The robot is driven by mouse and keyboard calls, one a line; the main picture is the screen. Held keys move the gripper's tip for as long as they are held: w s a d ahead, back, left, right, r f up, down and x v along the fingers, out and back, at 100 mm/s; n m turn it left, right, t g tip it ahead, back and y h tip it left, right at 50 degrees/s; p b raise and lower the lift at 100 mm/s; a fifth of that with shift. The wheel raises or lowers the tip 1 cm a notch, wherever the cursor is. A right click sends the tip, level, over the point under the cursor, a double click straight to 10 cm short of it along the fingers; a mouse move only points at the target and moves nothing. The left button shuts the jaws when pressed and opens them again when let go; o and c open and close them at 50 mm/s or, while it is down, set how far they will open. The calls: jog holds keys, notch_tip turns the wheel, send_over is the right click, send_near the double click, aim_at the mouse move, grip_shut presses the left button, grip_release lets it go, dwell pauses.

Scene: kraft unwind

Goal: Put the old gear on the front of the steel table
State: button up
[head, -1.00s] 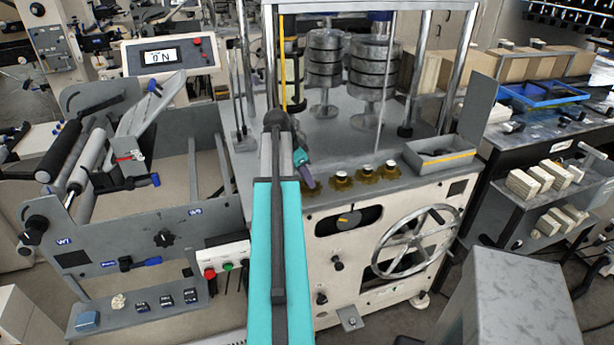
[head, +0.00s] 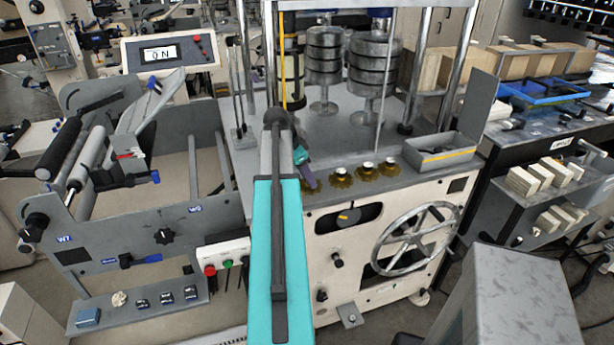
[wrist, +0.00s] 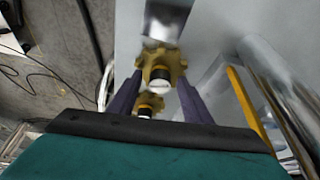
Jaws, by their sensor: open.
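Several brass-coloured toothed gears stand in a row along the front edge of the steel table (head: 345,122); which is the old one I cannot tell. My gripper (head: 314,187) is at the left end of this row. Its purple fingers are apart, and they also show in the wrist view (wrist: 158,82). There, one gear with a white top (wrist: 150,104) appears between the fingers, and another gear (wrist: 162,68) lies just beyond near the fingertips. Whether the fingers touch a gear I cannot tell.
A grey open bin (head: 440,152) with a yellow stripe stands right of the gears. Metal posts (head: 465,65) and stacked round weights (head: 372,72) rise behind. A spoked handwheel (head: 415,240) is on the front below. The middle of the tabletop has bare room.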

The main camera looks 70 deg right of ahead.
jog(key=shift+r, duration=0.15)
jog(key=b+v, duration=0.2)
jog(key=v, duration=1)
jog(key=shift+b, duration=0.4)
dwell(0.5)
